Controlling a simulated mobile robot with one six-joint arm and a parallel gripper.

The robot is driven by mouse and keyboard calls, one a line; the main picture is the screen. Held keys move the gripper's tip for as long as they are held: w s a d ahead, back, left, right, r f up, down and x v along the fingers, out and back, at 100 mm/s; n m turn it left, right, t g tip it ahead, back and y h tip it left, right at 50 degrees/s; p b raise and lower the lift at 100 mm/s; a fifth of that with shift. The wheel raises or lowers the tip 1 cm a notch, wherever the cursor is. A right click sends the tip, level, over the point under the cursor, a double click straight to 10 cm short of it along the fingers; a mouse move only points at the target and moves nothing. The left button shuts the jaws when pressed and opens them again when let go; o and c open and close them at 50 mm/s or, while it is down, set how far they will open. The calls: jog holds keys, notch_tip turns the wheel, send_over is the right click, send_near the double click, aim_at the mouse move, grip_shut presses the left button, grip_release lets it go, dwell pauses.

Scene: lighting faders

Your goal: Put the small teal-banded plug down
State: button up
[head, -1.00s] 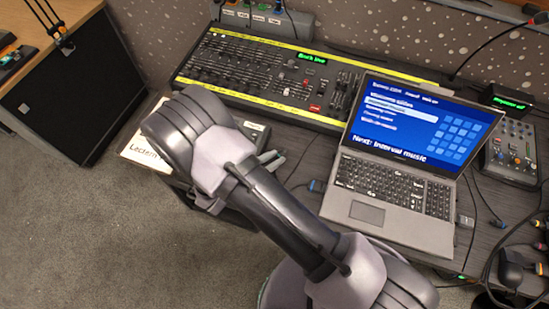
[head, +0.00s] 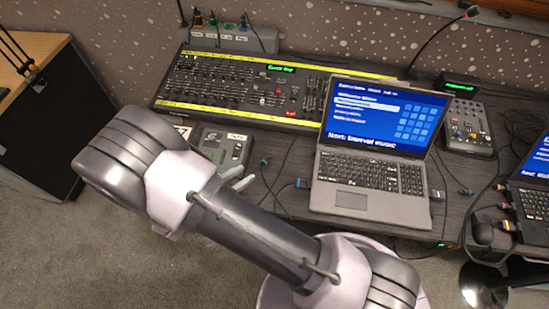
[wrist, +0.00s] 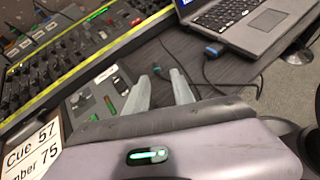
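A small dark plug with a teal end (head: 265,162) shows on the dark desk, left of the laptop, with a thin cable. In the head view my gripper (head: 243,177) is partly hidden behind my arm, a little left of and nearer than the plug.
A laptop (head: 350,200) stands right of the plug, with a blue plug (head: 302,183) at its left side. A small grey box (head: 222,147) and the fader desk (head: 225,95) lie behind my gripper. Cables and a second laptop (head: 535,205) crowd the right.

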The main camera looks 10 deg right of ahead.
jog(key=s+d+r+m+g+y, duration=0.1)
jog(key=s+d+r+m+g, duration=0.15)
jog(key=d+r+m, duration=0.4)
jog(key=s+d+r+m+g+y, duration=0.15)
jog(key=d+r+m+g, duration=0.25)
jog(key=r+m, duration=0.5)
jog(key=s+r+m+t+y+b, duration=0.2)
jog(key=s+r+m+t+y, duration=0.2)
jog(key=s+r+m+y, duration=0.5)
notch_tip(320, 180, up, 5)
jog(key=s+m, duration=0.2)
jog(key=m, duration=0.3)
jog(key=shift+d, duration=0.15)
jog(key=shift+t, duration=0.25)
jog(key=shift+c, duration=0.4)
